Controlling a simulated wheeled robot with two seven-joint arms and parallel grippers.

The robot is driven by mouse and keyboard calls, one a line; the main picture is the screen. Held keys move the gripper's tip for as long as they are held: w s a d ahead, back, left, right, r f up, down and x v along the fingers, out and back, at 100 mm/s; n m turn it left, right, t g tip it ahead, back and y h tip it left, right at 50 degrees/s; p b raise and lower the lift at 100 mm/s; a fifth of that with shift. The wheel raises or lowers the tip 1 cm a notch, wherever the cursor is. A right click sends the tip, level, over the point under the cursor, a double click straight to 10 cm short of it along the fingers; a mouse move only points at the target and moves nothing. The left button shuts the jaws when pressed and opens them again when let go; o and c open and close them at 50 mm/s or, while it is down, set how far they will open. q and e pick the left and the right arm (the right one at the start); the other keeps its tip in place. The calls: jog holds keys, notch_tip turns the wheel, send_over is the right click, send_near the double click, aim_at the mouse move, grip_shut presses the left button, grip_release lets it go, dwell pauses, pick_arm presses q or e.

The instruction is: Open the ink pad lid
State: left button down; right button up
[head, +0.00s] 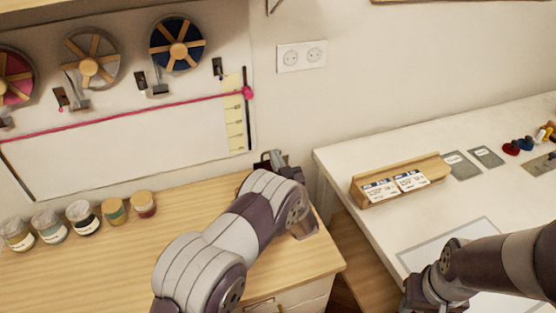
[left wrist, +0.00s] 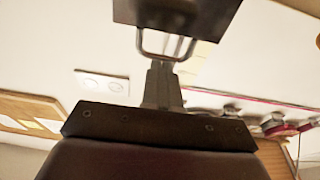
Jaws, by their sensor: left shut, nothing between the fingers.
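My left arm reaches across the wooden desk, and its gripper (head: 272,160) is at the desk's back edge near the wall, mostly behind my own arm links. In the left wrist view its fingers (left wrist: 161,85) are shut together with nothing between them. A dark flat plate (left wrist: 175,14) with a metal loop (left wrist: 165,46) shows just beyond the fingertips; I cannot tell whether it is part of the ink pad. I cannot make out the ink pad or its lid in the head view.
Several small jars (head: 83,217) stand on the left of the wooden desk (head: 110,265). Ribbon reels (head: 177,43) hang on the wall above. The white table (head: 340,165) at right holds a wooden card holder (head: 440,170). A gap separates desk and table.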

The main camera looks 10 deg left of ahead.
pick_arm(q)
jog(key=w+a+g, duration=0.1)
jog(key=w+a+g+h+p, duration=0.1)
jog(key=w, duration=0.1)
jog(key=w+a+g+h, duration=0.1)
jog(key=shift+w+r+p, duration=0.25)
jog(key=shift+w+p, duration=0.05)
jog(key=shift+w, duration=0.1)
jog(key=shift+s+r, duration=0.1)
jog(key=shift+r, duration=0.05)
